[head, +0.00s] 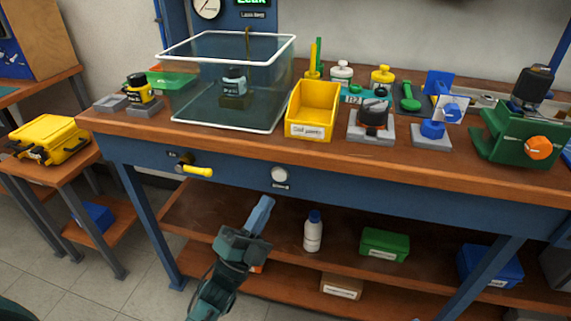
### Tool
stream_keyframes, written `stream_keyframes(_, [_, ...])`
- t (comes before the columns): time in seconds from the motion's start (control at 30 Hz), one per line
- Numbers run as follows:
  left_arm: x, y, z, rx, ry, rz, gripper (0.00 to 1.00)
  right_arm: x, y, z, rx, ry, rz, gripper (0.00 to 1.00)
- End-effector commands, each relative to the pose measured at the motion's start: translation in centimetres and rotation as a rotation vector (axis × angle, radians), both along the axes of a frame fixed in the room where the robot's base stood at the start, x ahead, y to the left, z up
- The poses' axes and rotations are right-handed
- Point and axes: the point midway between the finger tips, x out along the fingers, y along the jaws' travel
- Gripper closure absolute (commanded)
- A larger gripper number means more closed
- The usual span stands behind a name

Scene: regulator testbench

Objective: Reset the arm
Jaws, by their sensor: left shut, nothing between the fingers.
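My left gripper (262,212) shows in the head view at the lower middle, in front of the bench. Its fingers are together with nothing between them, pointing up and to the right. It is below the front edge of the workbench (235,149) and apart from everything on it. My left arm comes up from the bottom of the picture. My right gripper does not show.
The bench carries a clear tank (185,100), a yellow bin (312,108) and a green vise (505,140). A yellow lever (197,171) and a round knob (280,175) are on its front. A white bottle (313,234) and a green box (385,246) stand on the lower shelf.

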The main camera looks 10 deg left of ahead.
Motion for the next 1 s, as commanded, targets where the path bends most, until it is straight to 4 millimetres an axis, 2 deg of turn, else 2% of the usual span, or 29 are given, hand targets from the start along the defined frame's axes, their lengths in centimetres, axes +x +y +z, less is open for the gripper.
stream_keyframes(0.17, [-0.1, 0.0, 0.4, -0.015, 0.035, -0.009, 1.00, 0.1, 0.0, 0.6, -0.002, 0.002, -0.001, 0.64])
stream_keyframes(0.27, [-0.4, 0.2, 1.1, -0.072, 0.163, -0.035, 1.00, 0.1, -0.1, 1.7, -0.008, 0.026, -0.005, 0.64])
stream_keyframes(0.37, [-1.3, 0.5, 1.6, -0.187, 0.392, -0.075, 1.00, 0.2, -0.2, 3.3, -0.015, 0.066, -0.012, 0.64])
stream_keyframes(0.47, [-3.2, 0.6, 1.6, -0.350, 0.670, -0.105, 1.00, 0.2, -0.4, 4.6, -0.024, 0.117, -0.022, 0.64])
stream_keyframes(0.6, [-7.4, 0.4, 1.1, -0.600, 1.043, -0.105, 1.00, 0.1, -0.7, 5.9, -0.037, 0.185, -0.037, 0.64])
stream_keyframes(0.7, [-10.8, 0.2, 0.9, -0.764, 1.257, -0.078, 1.00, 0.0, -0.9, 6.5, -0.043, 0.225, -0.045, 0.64])
stream_keyframes(0.83, [-14.3, -0.2, 0.7, -0.918, 1.446, -0.031, 1.00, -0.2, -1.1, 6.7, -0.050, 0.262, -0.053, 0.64])
stream_keyframes(1.0, [-16.3, -0.4, 0.3, -1.000, 1.543, 0.002, 1.00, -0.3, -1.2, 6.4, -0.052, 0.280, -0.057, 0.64])
